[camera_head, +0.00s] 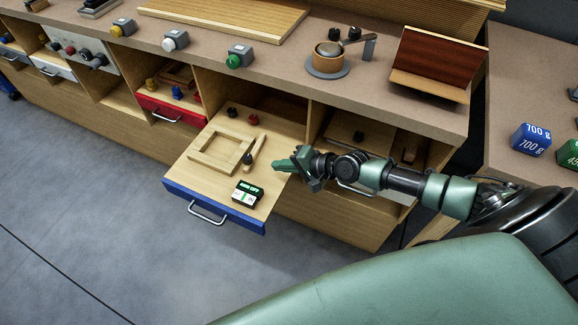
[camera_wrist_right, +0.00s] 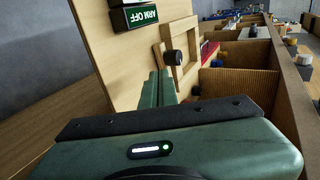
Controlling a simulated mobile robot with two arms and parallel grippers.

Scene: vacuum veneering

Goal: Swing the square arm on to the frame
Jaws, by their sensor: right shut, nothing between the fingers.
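The square wooden frame (camera_head: 206,163) lies on the board of a pulled-out drawer with a blue front. The square arm (camera_head: 259,144), a slim wooden bar with a dark knob (camera_head: 247,159), lies slanted beside the frame's right side, off the frame. A small black display (camera_head: 248,187) in front of them reads ARM OFF; it also shows in the right wrist view (camera_wrist_right: 134,17). My right gripper (camera_head: 279,165) is shut and empty, just right of the arm. In the right wrist view its closed fingers (camera_wrist_right: 159,88) point toward the knob (camera_wrist_right: 173,57). My left gripper is not in view.
The blue-fronted drawer (camera_head: 213,209) juts out from under the workbench (camera_head: 290,78). A red drawer (camera_head: 170,108) is open to the left. A compartment with a similar drawer lies behind my right forearm. The floor in front is clear.

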